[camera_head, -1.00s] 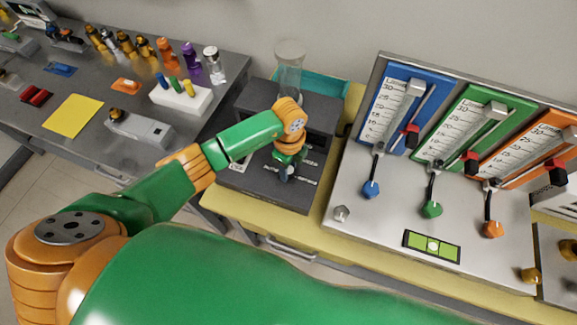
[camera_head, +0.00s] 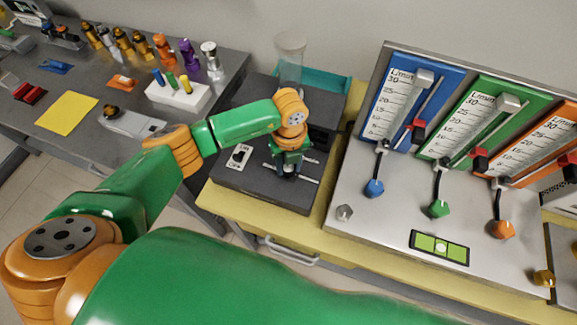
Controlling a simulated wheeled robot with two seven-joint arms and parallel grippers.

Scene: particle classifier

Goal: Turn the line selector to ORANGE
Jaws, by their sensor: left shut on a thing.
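My left gripper (camera_head: 287,173) points down over the top of the dark grey box (camera_head: 232,182) in the middle. It is shut on a small part there, which the fingers hide; I cannot tell what it is or which way it points. Pale marked strips show on both sides of the fingers. The instrument panel (camera_head: 385,232) at the right has blue (camera_head: 375,188), green (camera_head: 438,209) and orange (camera_head: 502,229) knobs under gauges of matching colours. No readable ORANGE label shows. My right gripper is not in view.
A small switch plate (camera_head: 239,157) is left of my gripper on the box. A clear cylinder (camera_head: 291,55) stands behind. A grey bench (camera_head: 105,75) at the left holds bottles, a white vial rack (camera_head: 178,97) and a yellow sheet (camera_head: 66,113).

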